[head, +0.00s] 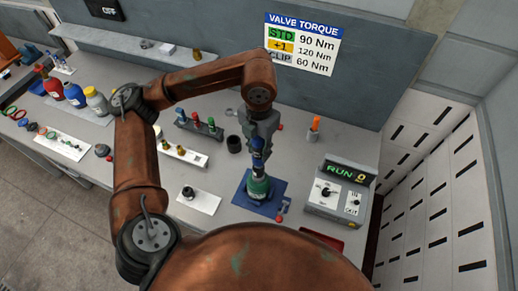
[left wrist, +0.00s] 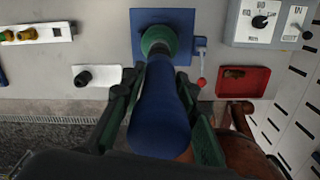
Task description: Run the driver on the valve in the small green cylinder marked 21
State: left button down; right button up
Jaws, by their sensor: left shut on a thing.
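My left gripper (head: 259,137) is shut on the blue driver (head: 258,157) and holds it upright. The driver's lower end is at the top of the small green cylinder (head: 258,190), which stands on a blue plate (head: 237,197). In the left wrist view the blue driver (left wrist: 160,115) fills the space between the dark fingers, with the green cylinder (left wrist: 160,38) beyond it. The valve is hidden under the driver, and I cannot read the number 21. My right gripper is not in view.
A control box (head: 338,195) reading RUN stands right of the plate. A red-handled clamp (left wrist: 201,81) sits at the plate's edge. A torque sign (head: 303,43) hangs behind.

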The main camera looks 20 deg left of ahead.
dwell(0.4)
pick_arm(q)
jog(key=shift+r, duration=0.15)
jog(key=shift+r+p, duration=1.35)
jog(key=shift+r, duration=1.6)
